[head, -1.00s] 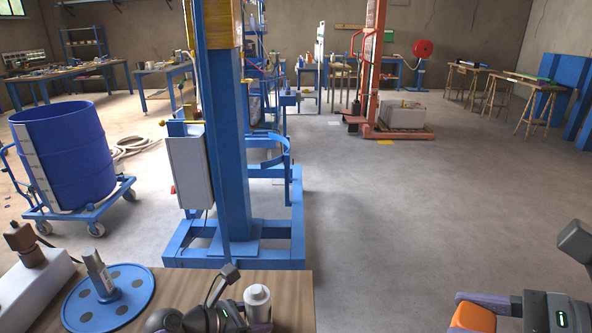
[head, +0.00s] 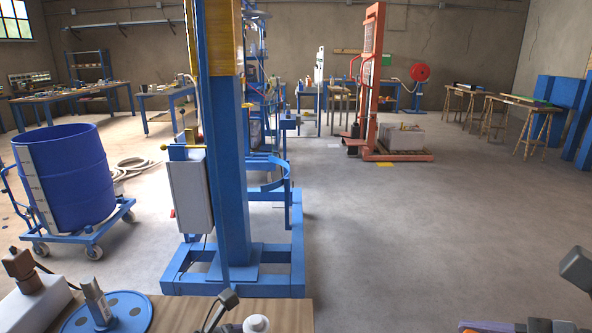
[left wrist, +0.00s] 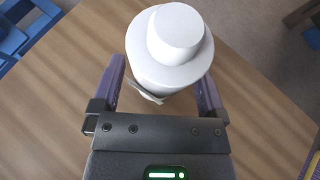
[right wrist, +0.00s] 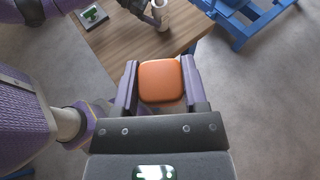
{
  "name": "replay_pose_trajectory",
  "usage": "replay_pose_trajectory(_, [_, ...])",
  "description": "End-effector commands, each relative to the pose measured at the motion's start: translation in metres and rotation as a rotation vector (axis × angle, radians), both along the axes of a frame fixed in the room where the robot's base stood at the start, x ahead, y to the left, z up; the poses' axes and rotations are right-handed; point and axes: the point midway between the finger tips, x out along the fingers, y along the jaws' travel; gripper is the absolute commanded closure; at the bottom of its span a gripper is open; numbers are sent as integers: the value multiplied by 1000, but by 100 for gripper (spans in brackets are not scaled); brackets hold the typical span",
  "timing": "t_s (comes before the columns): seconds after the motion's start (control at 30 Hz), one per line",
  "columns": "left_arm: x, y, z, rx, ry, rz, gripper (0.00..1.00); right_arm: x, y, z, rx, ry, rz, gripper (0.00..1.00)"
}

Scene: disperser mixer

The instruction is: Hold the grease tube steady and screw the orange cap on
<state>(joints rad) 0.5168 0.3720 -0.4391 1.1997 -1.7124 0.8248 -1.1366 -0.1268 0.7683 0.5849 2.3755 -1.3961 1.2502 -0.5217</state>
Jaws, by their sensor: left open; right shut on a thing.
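The white grease tube (head: 256,324) stands on the wooden table at the bottom edge of the head view. In the left wrist view the tube (left wrist: 172,50) shows from above, with a narrower white top and no orange cap on it. My left gripper (left wrist: 160,92) is open, its two fingers on either side of the tube. The orange cap (right wrist: 161,82) is between the fingers of my right gripper (right wrist: 160,84), which is shut on it. The right gripper is apart from the tube, off to the right. Both grippers are mostly cut off in the head view.
The wooden table (head: 178,312) also carries a blue disc with holes (head: 128,312), with a grey shaft (head: 97,300), and a white box (head: 32,302). A blue mixer column (head: 232,170) stands behind the table. A blue drum (head: 66,170) is at left. Floor is clear at right.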

Motion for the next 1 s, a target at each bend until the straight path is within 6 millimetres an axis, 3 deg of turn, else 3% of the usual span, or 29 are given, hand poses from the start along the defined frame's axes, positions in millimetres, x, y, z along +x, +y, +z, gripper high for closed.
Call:
replay_pose_trajectory(0.27, [-1, 2, 1, 0, 0, 1, 0, 0, 0, 0, 0, 0, 0, 100])
replay_pose_trajectory(0.7, [-53, 78, 49, 3, 3, 1, 0, 0, 0, 0, 0, 0, 0, 100])
replay_pose_trajectory(1.0, [-60, 87, 58, 0, 0, 0, 0, 0, 0, 0, 0, 0, 0, 100])
